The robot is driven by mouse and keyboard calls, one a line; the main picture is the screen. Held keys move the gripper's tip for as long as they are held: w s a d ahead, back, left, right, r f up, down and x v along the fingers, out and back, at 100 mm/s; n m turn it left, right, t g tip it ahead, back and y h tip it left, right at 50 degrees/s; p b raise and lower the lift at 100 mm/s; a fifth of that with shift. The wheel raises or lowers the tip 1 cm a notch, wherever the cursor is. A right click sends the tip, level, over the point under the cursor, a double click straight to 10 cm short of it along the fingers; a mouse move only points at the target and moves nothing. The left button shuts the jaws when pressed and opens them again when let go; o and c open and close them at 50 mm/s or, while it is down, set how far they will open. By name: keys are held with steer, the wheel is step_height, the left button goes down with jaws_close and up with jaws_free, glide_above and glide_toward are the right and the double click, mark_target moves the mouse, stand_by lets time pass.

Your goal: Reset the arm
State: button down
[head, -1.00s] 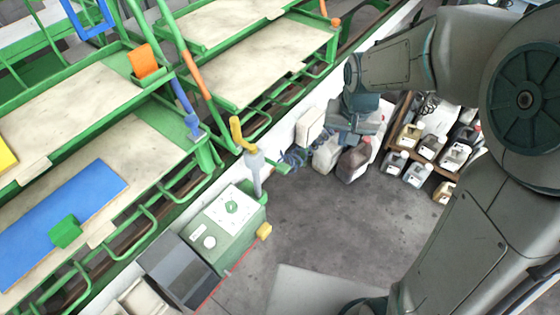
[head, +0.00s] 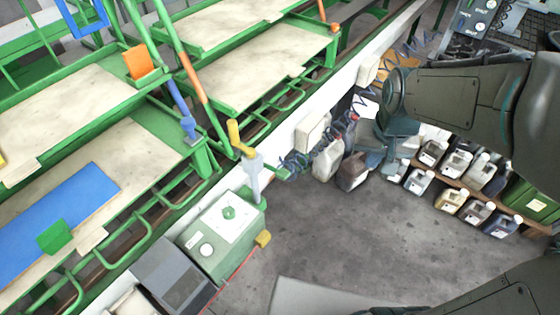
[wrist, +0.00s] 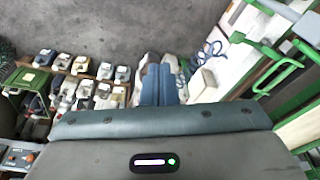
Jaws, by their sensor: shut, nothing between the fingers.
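My gripper (head: 368,158) hangs at the end of my grey arm, right of centre in the head view. It is over the floor, near several jugs and the white ledge. In the wrist view, my gripper (wrist: 160,72) shows two blue-grey fingers side by side and touching. They are shut with nothing held. My arm (head: 470,105) comes in from the right edge of the head view, with another of its links at the lower right. Parts of the jugs behind the fingers are hidden.
A green machine (head: 222,232) with a yellow-topped grey lever (head: 252,170) stands left of the gripper. Green racks (head: 205,160) fill the left. Several jugs (head: 450,200) line a low shelf at the right. The grey floor (head: 350,230) in the middle is clear.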

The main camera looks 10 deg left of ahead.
steer(key=s+d+r, duration=0.3)
steer(key=s+d, duration=0.3)
steer(key=s, duration=0.4)
steer(key=shift+s+d+t, duration=0.3)
steer(key=shift+d+t, duration=0.1)
stand_by(1.6)
